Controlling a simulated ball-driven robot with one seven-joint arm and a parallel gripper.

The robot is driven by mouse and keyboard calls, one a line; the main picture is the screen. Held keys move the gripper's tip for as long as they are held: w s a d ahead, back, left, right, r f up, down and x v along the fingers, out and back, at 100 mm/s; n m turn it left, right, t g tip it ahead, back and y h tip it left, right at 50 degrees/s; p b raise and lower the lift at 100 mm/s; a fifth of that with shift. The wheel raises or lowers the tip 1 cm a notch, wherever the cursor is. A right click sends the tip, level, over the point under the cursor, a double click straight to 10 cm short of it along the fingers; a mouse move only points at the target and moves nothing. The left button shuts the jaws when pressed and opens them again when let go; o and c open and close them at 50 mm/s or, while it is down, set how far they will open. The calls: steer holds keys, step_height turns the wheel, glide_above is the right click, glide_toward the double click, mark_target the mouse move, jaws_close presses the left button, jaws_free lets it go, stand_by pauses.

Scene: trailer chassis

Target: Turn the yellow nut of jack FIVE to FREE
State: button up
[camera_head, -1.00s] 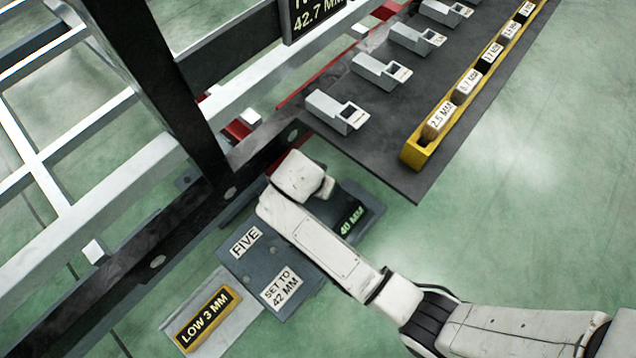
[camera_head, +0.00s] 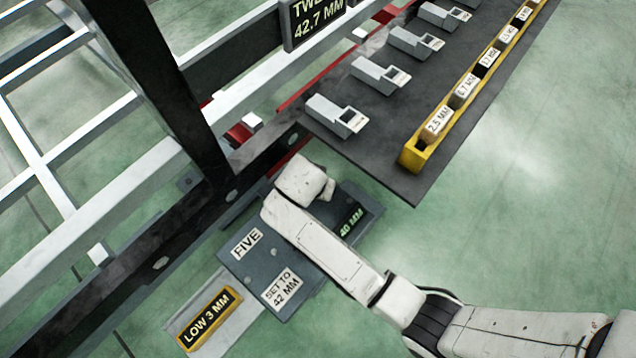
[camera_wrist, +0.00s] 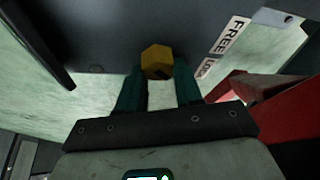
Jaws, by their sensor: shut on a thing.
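The yellow nut (camera_wrist: 157,62) of jack FIVE shows in the wrist view at the tips of my gripper (camera_wrist: 158,85), whose two dark green fingers are shut on it. A FREE label (camera_wrist: 230,36) is to the right of the nut, with a second label (camera_wrist: 206,67), partly hidden, below it. In the head view, jack FIVE's grey top plate (camera_head: 262,262) carries a FIVE label, a SET TO 42 MM label and a display (camera_head: 352,219) reading 40 MM. My arm covers the nut and gripper there.
A LOW 3 MM sign (camera_head: 209,318) lies beside the plate. The dark chassis beam (camera_head: 160,262) runs along the left. A dark mat (camera_head: 385,135) holds several grey devices and a yellow rack (camera_head: 413,155) of labelled blocks. The green floor at right is clear.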

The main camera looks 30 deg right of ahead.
steer(key=n+p, duration=0.2)
steer(key=p, duration=0.1)
steer(key=shift+s+r+t+y, duration=0.1)
steer(key=shift+r+t+y, duration=0.2)
steer(key=shift+y, duration=0.1)
steer(key=n+y+p, duration=0.1)
steer(key=n+p, duration=0.3)
steer(key=p, duration=0.1)
steer(key=shift+n+t, duration=0.4)
steer(key=n+y+p, duration=0.1)
steer(key=n+p, duration=0.1)
steer(key=n, duration=0.1)
steer(key=shift+f+y+p, duration=0.15)
steer(key=shift+y+p, duration=0.15)
steer(key=shift+p, duration=0.1)
steer(key=shift+f+n+y+p, duration=0.15)
steer(key=shift+n+y+p, duration=0.25)
steer(key=shift+n+p, duration=0.55)
steer(key=shift+n, duration=0.45)
steer(key=o, duration=1)
steer(key=shift+o, duration=0.2)
